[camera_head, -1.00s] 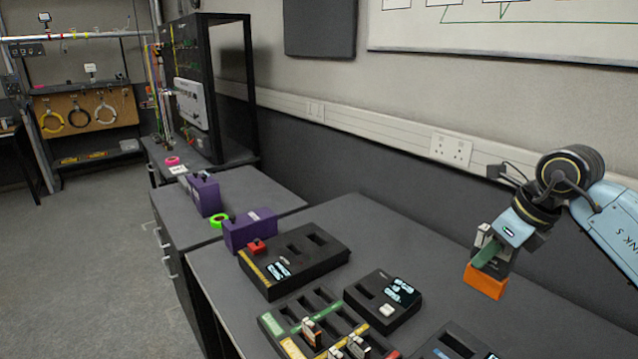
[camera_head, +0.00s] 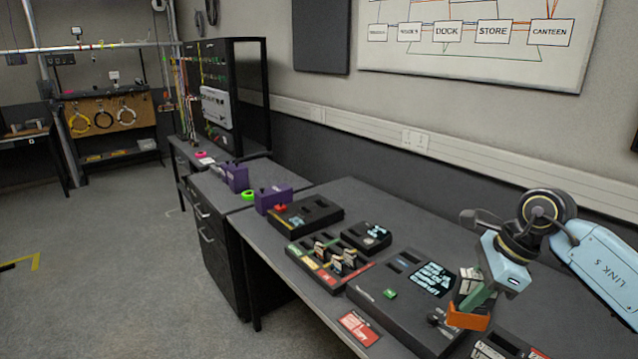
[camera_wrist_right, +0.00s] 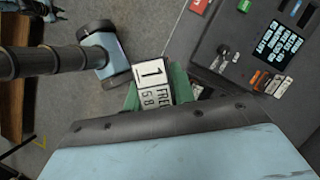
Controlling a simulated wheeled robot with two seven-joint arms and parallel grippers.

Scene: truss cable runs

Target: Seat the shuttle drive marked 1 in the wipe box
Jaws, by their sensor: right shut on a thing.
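My right gripper (camera_head: 478,300) is shut on a shuttle drive and holds it above the right part of the bench. In the right wrist view the drive (camera_wrist_right: 152,80) shows a white label with a "1" and "FREE", between the green fingers of the gripper (camera_wrist_right: 150,92). A large black box (camera_head: 388,309) with a lit display, slots and a green button lies beside and partly behind the gripper. I cannot read which box is the wipe box. My left gripper is not in view.
A slotted rack (camera_head: 305,268) holds several small drives. A small black box (camera_head: 352,237) and a red-buttoned black box (camera_head: 325,209) stand beyond it. Purple blocks (camera_head: 273,200) sit further left. A red card (camera_head: 359,328) lies at the bench's front edge. Open floor is at left.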

